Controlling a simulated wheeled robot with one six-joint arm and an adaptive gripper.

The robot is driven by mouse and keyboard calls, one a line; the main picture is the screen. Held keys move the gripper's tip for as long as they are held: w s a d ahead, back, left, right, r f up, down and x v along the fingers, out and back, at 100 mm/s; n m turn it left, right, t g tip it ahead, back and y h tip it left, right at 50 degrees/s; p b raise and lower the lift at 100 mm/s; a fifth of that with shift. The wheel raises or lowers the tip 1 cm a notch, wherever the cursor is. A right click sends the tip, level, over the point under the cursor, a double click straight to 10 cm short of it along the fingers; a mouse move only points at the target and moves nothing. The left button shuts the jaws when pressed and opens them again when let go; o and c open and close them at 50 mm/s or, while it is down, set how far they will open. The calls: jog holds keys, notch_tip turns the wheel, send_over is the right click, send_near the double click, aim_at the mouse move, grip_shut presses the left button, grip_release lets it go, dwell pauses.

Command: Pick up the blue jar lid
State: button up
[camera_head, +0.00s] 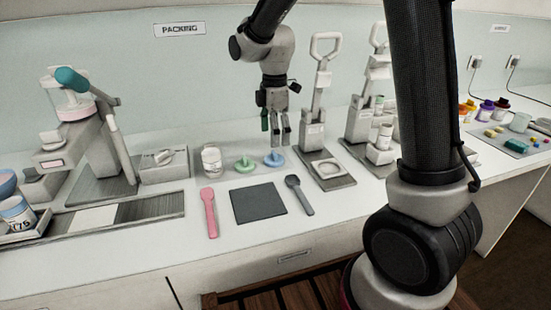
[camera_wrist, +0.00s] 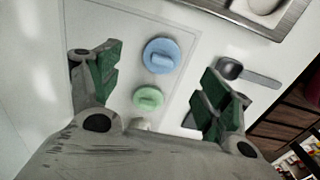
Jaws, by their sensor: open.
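The blue jar lid (camera_head: 274,159) is a round disc with a raised grip bar, lying flat on the white counter. It also shows in the wrist view (camera_wrist: 161,55), near the top centre. A similar green lid (camera_head: 244,165) lies just left of it in the head view; it shows in the wrist view (camera_wrist: 148,97) too. My gripper (camera_head: 280,137) is open and empty, pointing down above the counter near the blue lid. In the wrist view its green-padded fingers (camera_wrist: 157,87) stand at either side of the two lids, touching neither.
A white jar (camera_head: 211,161) stands left of the lids. In front lie a pink spoon (camera_head: 209,212), a dark mat (camera_head: 258,203) and a grey spoon (camera_head: 299,194). A lever press (camera_head: 318,135) stands close on the right. A grey box (camera_head: 164,165) is farther left.

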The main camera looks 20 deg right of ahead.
aim_at(274, 152)
jog(key=f, duration=0.7)
jog(key=shift+s+a, duration=0.2)
jog(key=shift+c, duration=0.2)
jog(key=c, duration=0.8)
